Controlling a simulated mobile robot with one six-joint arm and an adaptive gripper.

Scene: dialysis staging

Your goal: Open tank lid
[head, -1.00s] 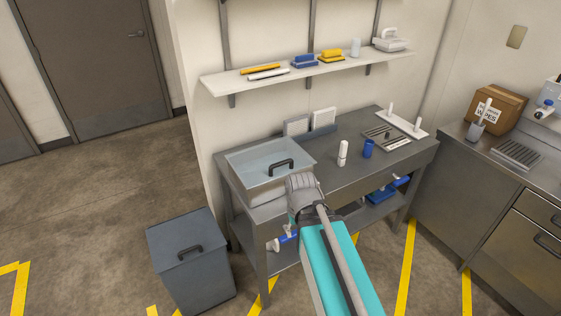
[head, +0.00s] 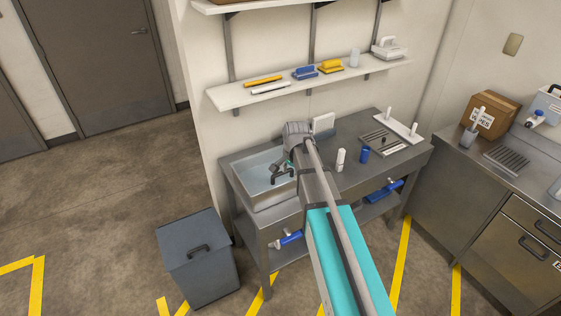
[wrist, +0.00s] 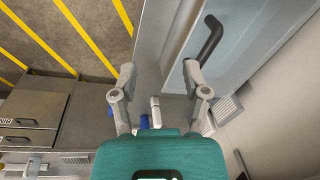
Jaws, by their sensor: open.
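The tank (head: 272,202) stands on the left end of the grey steel table, with a flat, pale blue-grey lid (head: 252,176) lying on it. The lid's dark handle shows in the wrist view (wrist: 213,38), right of my gripper's gap. My gripper (wrist: 159,72) is open and empty, its fingers spread wide. The right fingertip is close to the near end of the handle; I cannot tell whether it touches. In the head view my gripper (head: 283,170) is over the lid and partly covers the handle.
A white bottle (head: 340,160) and a blue cup (head: 365,155) stand on the table right of my arm. A wall shelf (head: 310,84) with brushes hangs above. A grey lidded bin (head: 198,262) stands on the floor at left.

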